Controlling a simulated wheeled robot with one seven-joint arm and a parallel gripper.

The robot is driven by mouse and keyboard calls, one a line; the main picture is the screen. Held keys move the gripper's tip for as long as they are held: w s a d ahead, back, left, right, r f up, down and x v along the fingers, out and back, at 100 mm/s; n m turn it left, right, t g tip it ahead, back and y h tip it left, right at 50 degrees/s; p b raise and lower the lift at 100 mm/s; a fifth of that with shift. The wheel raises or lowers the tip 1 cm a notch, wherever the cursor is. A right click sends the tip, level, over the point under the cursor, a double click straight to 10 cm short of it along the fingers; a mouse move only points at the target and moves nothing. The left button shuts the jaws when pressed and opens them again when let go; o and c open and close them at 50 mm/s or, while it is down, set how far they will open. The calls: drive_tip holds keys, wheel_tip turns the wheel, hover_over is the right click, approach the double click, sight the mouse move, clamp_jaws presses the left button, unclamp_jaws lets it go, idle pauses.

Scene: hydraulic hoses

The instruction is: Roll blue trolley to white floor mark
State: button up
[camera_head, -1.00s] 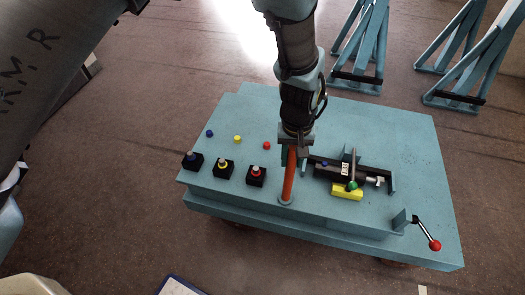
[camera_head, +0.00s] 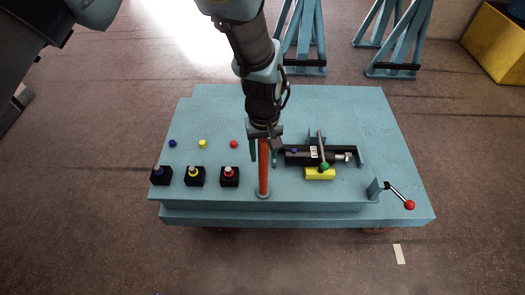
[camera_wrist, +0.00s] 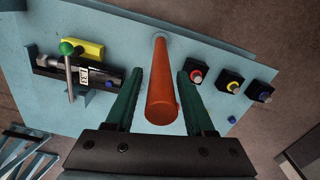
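The blue trolley (camera_head: 340,115) stands in the middle of the head view. An upright orange post (camera_head: 263,170) rises from its front edge, and it also shows in the wrist view (camera_wrist: 162,85). My gripper (camera_head: 263,153) is at the upper part of the post. In the wrist view its two green fingers (camera_wrist: 158,85) stand on either side of the post, with gaps visible, so it looks open. The white floor mark (camera_head: 399,254) is a small strip on the floor, in front of the trolley's right front corner and apart from it.
A red-knobbed lever (camera_head: 400,195) sits at the trolley's right front corner. Several buttons and a clamp fixture (camera_head: 310,157) are on its top. Blue stands (camera_head: 302,45) are behind, and a yellow bin (camera_head: 497,45) is at back right. The floor in front is clear.

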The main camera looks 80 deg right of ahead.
drive_tip(key=shift+o, duration=0.5)
wheel_tip(320, 180, up, 11)
drive_tip(key=shift+f+b, duration=0.1)
drive_tip(key=shift+b, duration=0.9)
drive_tip(key=shift+w, duration=0.15)
drive_tip(key=w+a+r+n, duration=0.1)
drive_tip(key=w+r+n, duration=0.1)
drive_tip(key=w, duration=0.8)
drive_tip(key=w+a+r+n, duration=0.1)
drive_tip(key=w+a+r, duration=0.1)
drive_tip(key=w, duration=0.9)
drive_tip(key=w+a+r+n, duration=0.1)
drive_tip(key=w+a+n, duration=0.1)
drive_tip(key=w+a, duration=0.55)
drive_tip(key=w+a+r+n, duration=0.15)
drive_tip(key=w+a, duration=0.35)
drive_tip(key=w, duration=0.5)
drive_tip(key=w+a+r+n+t, duration=0.1)
drive_tip(key=w+a, duration=0.3)
drive_tip(key=a, duration=0.4)
drive_tip(key=w+a+r+n, duration=0.15)
drive_tip(key=w+a, duration=0.25)
drive_tip(key=a, duration=0.4)
drive_tip(key=s+a+n, duration=0.1)
drive_tip(key=a+n, duration=0.2)
drive_tip(key=a, duration=1.5)
drive_tip(key=shift+s+a+r+t, duration=0.15)
drive_tip(key=shift+s+r+t, duration=0.15)
